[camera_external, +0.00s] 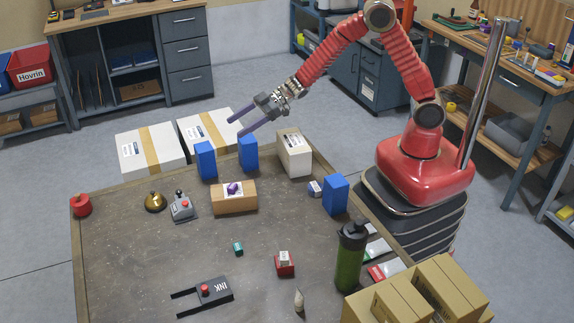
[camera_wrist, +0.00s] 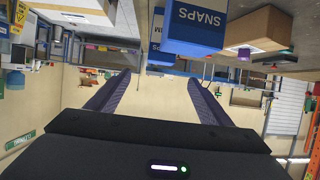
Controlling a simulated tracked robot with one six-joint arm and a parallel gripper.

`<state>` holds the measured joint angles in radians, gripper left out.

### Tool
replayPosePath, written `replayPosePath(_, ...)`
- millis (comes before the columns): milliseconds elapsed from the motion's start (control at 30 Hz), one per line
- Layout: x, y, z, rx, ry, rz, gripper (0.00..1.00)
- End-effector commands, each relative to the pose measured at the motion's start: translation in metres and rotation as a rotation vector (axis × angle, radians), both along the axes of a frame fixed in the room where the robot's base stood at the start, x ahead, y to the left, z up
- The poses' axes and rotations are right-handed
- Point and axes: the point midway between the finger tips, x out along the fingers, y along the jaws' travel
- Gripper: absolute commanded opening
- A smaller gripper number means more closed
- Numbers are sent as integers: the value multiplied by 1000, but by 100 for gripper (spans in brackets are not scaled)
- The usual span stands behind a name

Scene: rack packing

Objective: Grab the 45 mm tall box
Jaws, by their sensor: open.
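Several boxes stand on the table; no height is marked, so I cannot tell which is 45 mm tall. Small ones are a teal box (camera_external: 238,248), a red box (camera_external: 285,268) with a white item on top, and a white-and-blue box (camera_external: 315,188). Larger ones are blue boxes (camera_external: 205,161), (camera_external: 248,153), (camera_external: 335,196), a brown box (camera_external: 234,202) and a white box (camera_external: 294,155). My gripper (camera_external: 235,127) is open and empty, above the table's far edge. In the wrist view its fingers (camera_wrist: 159,77) are spread; a blue SNAPS box (camera_wrist: 195,28) shows upside down.
A green bottle (camera_external: 350,255) and cardboard cartons (camera_external: 400,298) crowd the near right. A brass bell (camera_external: 155,202), a grey device (camera_external: 181,208), a red roll (camera_external: 81,206) and a black INK holder (camera_external: 212,293) stand at left and front. The table (camera_external: 120,255) is bare at left centre.

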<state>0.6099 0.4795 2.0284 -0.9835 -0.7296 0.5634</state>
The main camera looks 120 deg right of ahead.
Motion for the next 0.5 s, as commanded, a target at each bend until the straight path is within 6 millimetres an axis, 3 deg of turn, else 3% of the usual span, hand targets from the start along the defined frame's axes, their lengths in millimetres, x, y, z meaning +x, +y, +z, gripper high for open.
replayPosePath(167, 9, 0, -4, -1, 1, 1, 73)
replayPosePath(500, 52, 3, -22, -1, 1, 1, 73)
